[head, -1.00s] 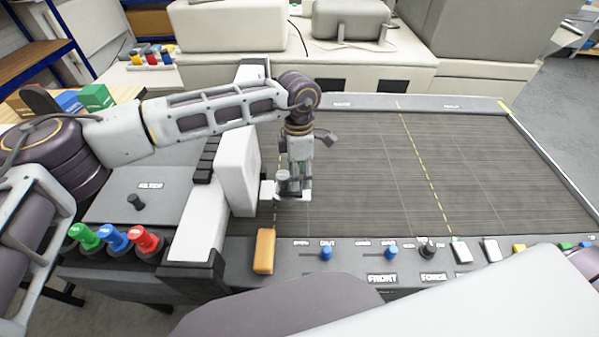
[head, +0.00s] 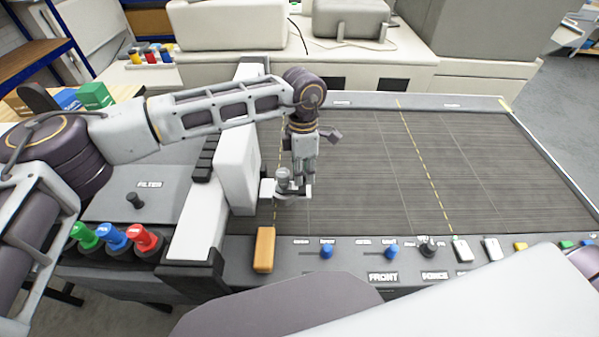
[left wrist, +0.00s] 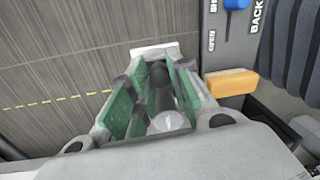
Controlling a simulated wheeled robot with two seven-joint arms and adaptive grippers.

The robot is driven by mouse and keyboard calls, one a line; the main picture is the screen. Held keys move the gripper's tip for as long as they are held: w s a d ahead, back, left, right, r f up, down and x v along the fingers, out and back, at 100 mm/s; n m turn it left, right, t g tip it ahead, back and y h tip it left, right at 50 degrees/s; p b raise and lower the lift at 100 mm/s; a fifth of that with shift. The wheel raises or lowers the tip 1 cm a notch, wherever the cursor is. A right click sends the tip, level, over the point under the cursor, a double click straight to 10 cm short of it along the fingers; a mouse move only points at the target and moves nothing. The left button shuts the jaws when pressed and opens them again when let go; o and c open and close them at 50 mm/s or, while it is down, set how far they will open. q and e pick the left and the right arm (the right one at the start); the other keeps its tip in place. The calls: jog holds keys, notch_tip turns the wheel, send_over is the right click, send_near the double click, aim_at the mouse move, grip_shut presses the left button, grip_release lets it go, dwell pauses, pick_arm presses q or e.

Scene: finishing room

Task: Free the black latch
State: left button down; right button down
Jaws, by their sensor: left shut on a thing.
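My left gripper (head: 298,178) reaches down at the left edge of the dark slatted bed, beside the white upright housing (head: 238,165). A small pale bracket with a grey round top (head: 282,175) juts from the housing there. In the left wrist view, the green-padded fingers of my left gripper (left wrist: 150,95) stand on both sides of a black post (left wrist: 158,76), which seems to be the black latch, with a grey round end (left wrist: 170,121). The gripper is shut on it. The latch's foot is hidden. My right gripper is not in view.
An orange block (head: 264,250) sits on the front panel close by. Blue sliders (head: 327,251) and a black knob (head: 428,249) line that panel. Green, blue and red knobs (head: 143,238) stand at left. The slatted bed (head: 370,170) is clear to the right.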

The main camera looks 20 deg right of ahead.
pick_arm(q)
jog(key=d, duration=0.1)
jog(key=d+b, duration=0.1)
jog(key=shift+s+d+r, duration=0.1)
jog(key=shift+s+d, duration=0.3)
jog(key=c, duration=1.3)
grip_release()
jog(key=shift+d, duration=0.2)
jog(key=shift+o, duration=0.2)
jog(key=shift+a, duration=0.15)
notch_tip(320, 180, up, 12)
jog(key=w, duration=0.1)
jog(key=shift+w+d, duration=0.15)
jog(key=shift+d, duration=0.05)
